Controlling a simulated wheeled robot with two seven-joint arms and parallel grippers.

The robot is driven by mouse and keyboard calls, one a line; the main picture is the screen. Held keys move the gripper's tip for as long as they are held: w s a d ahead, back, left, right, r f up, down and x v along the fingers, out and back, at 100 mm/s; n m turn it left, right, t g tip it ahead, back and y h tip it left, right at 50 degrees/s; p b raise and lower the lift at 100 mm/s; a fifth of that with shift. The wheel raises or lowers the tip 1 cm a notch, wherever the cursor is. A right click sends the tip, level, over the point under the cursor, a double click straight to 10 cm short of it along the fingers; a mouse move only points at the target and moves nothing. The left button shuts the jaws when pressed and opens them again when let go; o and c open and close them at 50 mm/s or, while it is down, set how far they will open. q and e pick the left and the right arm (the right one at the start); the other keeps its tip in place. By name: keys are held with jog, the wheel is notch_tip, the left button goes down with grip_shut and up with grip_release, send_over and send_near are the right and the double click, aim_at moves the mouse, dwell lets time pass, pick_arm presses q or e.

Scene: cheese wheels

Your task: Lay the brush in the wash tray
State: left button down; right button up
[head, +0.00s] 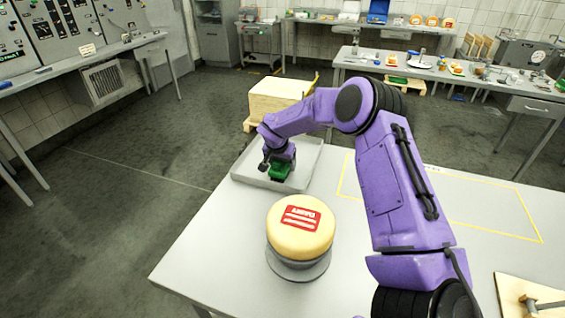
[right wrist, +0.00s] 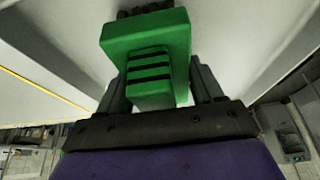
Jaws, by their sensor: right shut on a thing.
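The green brush (head: 279,171) is in my right gripper (head: 278,163), over the inside of the wash tray at the back left of the table. The wash tray (head: 248,182) is a shallow grey-white tray with low walls. In the right wrist view the brush (right wrist: 128,40) shows its green body, a block with black stripes between the fingers, and dark bristles at the top edge. My right gripper (right wrist: 165,88) is shut on that block. I cannot tell whether the bristles touch the tray floor. My left gripper is not in view.
A yellow cheese wheel (head: 300,222) with a red label stands on a round grey stand (head: 298,266) in front of the tray. A yellow outline (head: 490,226) marks bare table at the right. A wooden board (head: 530,296) lies at the front right. A pale block (head: 276,98) stands behind the table.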

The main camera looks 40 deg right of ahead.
jog(key=o, duration=1)
jog(key=shift+f, duration=0.1)
jog(key=b+v, duration=0.1)
jog(key=v, duration=1.1)
